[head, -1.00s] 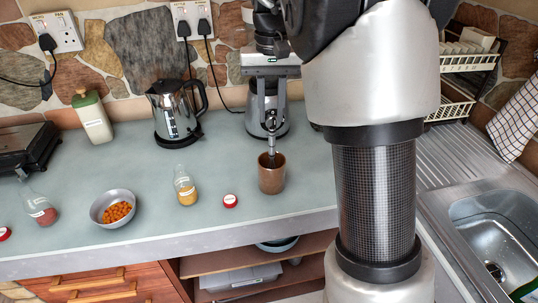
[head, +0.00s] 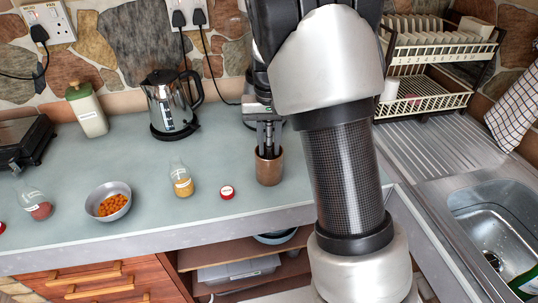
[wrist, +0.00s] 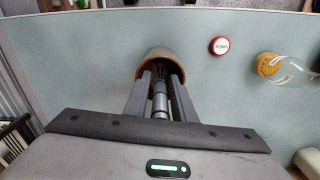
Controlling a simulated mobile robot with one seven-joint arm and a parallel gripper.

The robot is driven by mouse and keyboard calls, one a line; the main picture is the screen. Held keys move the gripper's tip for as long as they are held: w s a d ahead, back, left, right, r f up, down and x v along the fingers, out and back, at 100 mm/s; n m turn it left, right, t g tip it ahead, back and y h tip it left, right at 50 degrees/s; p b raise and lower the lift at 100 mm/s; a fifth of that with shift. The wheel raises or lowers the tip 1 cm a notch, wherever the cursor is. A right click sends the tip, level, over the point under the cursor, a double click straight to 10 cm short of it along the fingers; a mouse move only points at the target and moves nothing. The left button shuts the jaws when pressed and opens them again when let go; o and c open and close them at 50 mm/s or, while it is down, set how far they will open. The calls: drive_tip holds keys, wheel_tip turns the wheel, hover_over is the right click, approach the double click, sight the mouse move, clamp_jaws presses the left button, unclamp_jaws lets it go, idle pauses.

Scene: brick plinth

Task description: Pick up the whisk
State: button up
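The whisk (wrist: 160,100) stands in a brown cup (head: 268,173) on the counter, its grey handle up and its wires down inside the cup. The cup also shows in the wrist view (wrist: 157,53). My gripper (head: 269,151) points down over the cup. In the wrist view its two fingers (wrist: 161,78) are apart, one on each side of the handle, with a gap on both sides. The fingertips are at the cup's mouth. The whisk's lower end is mostly hidden in the cup.
A red lid (head: 227,192), a jar with yellow contents (head: 182,180) and a bowl of orange pieces (head: 108,213) are left of the cup. A kettle (head: 170,105) stands behind. The sink (head: 495,225) and dish rack (head: 430,95) are at right.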

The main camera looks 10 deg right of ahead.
drive_tip(key=shift+f, duration=0.1)
clamp_jaws()
